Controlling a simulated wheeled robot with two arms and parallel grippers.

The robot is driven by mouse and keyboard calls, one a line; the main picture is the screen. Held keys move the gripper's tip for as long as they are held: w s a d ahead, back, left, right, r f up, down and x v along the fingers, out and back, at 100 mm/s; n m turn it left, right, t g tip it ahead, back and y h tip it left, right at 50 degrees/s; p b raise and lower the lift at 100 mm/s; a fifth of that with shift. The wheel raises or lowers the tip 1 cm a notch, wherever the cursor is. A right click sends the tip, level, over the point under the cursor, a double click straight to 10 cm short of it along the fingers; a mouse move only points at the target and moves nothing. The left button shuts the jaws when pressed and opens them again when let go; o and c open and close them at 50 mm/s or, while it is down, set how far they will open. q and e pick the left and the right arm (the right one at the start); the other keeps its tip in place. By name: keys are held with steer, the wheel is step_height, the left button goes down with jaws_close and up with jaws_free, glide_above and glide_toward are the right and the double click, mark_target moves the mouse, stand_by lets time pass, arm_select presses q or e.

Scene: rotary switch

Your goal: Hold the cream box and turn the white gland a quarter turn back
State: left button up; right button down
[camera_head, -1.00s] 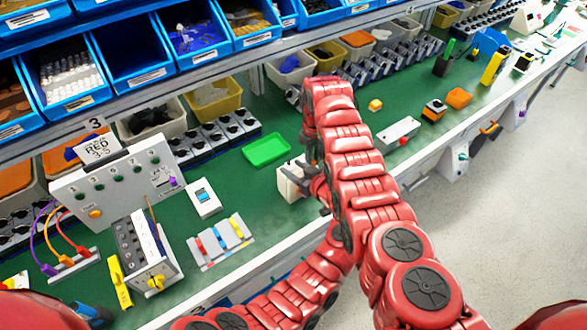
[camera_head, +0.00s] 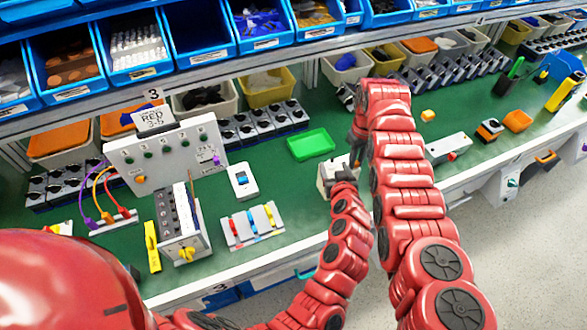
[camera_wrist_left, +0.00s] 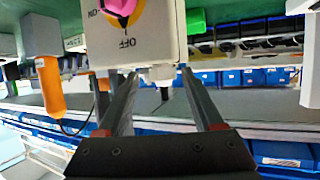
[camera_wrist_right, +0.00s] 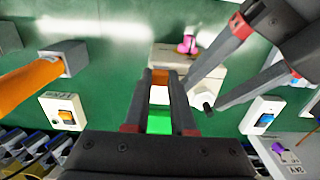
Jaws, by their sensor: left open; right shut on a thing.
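The cream box (camera_head: 326,174) stands on the green bench, partly hidden by my arms. In the left wrist view it shows a pink knob (camera_wrist_left: 122,6) on a yellow plate marked ON and OFF. The white gland (camera_wrist_left: 161,73) sticks out of one side with a black cable stub. My left gripper (camera_wrist_left: 159,78) is open, its fingers on either side of the gland; contact is unclear. My right gripper (camera_wrist_right: 162,77) is shut at the end of the cream box, with an orange piece showing between its fingertips.
A green tray (camera_head: 310,144) lies behind the box. A white switch (camera_head: 242,181) and a grey block with coloured levers (camera_head: 252,225) stand to its left. A grey box with a red button (camera_head: 448,149) lies to the right. Parts bins line the back.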

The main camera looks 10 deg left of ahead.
arm_select(q)
steer(key=shift+s+a+f+m+h, duration=0.15)
steer(key=shift+a+m+h, duration=0.15)
steer(key=shift+m+h, duration=0.5)
steer(key=shift+a+m+t+h, duration=0.3)
steer(key=shift+a+m+h, duration=0.2)
steer(key=shift+h, duration=0.1)
steer(key=shift+w+a+r+m+h, duration=0.1)
steer(key=shift+r+m+h, duration=0.05)
steer(key=shift+m+h, duration=0.35)
steer(key=shift+w+r+m+h, duration=0.1)
steer(key=shift+m+h, duration=0.3)
steer(key=shift+h, duration=0.2)
steer(key=m+h, duration=0.1)
steer(key=m+g+h, duration=0.1)
steer(key=m+h, duration=0.2)
steer(key=shift+w+a+g+h, duration=0.15)
steer(key=shift+a+g+h, duration=0.15)
steer(key=shift+h, duration=0.1)
steer(key=m+g+h, duration=0.1)
steer(key=m, duration=0.1)
steer(key=m+g+h, duration=0.1)
steer(key=m+h, duration=0.1)
steer(key=shift+w+a+r+g+h, duration=0.15)
steer(key=shift+w+a+g+h, duration=0.05)
steer(key=shift+g+h, duration=0.1)
steer(key=v, duration=1.2)
steer(key=shift+d, duration=0.1)
